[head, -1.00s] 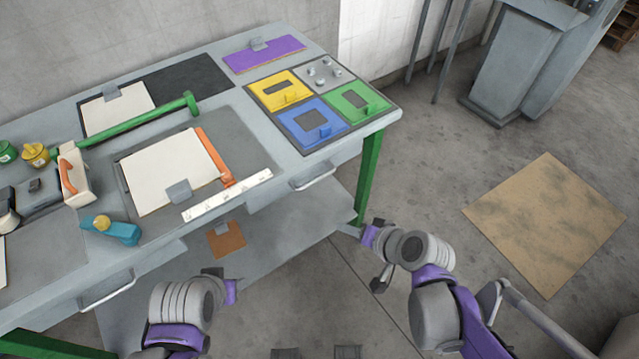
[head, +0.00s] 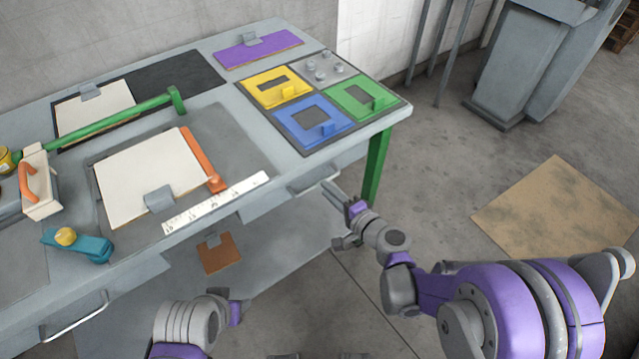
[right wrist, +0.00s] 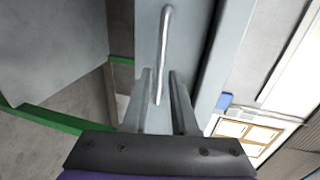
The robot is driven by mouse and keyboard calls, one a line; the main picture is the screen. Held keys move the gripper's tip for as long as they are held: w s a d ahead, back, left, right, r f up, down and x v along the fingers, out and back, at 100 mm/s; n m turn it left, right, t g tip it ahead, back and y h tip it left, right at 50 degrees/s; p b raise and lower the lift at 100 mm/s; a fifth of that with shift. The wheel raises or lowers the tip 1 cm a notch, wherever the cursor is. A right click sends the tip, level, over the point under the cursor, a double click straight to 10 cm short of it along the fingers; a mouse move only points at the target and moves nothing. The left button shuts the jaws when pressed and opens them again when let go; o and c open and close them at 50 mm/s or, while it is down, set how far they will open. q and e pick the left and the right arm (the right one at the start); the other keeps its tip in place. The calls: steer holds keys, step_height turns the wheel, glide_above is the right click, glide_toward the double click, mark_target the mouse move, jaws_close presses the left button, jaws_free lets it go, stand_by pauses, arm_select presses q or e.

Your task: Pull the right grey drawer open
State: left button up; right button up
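The right grey drawer (head: 300,186) sits under the tabletop at the right end of the bench and looks shut. Its bar handle (head: 318,182) shows at the front; in the right wrist view the handle (right wrist: 165,45) is a pale bar running away from me. My right gripper (head: 335,194) is just in front of the handle. In the right wrist view its two fingers (right wrist: 160,85) are apart, with the near end of the handle showing between them; contact cannot be told. My left gripper (head: 234,310) is low in front of the bench, its fingers mostly hidden.
The grey workbench (head: 205,240) has a green leg (head: 376,165) right of the drawer. A left drawer handle (head: 75,318) shows at lower left. Coloured plates, a white ruler (head: 215,203) and boards lie on top. The floor at right is clear around a cardboard sheet (head: 550,210).

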steer(key=shift+x, duration=2.35)
steer(key=shift+c, duration=0.2)
jaws_close()
